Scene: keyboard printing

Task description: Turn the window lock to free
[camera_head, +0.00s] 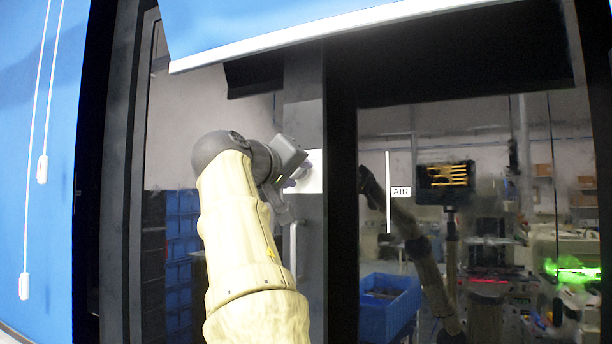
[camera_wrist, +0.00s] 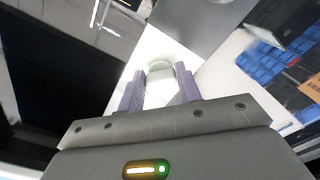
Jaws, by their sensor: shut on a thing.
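The window lock has a white plate (camera_head: 315,158) on the dark upright of the window frame. The plate also shows in the wrist view (camera_wrist: 152,46), with a pale rounded knob (camera_wrist: 160,66) on it. My gripper (camera_head: 296,180) is at the plate in the head view, and its body hides part of the lock. In the wrist view its two purple-grey fingers (camera_wrist: 160,76) stand on either side of the knob and are shut on it. I cannot tell the lock's exact turn angle.
A blue blind (camera_head: 330,15) hangs above, with white pull cords (camera_head: 43,168) at the left. Blue crates (camera_head: 180,240) show at left behind my arm.

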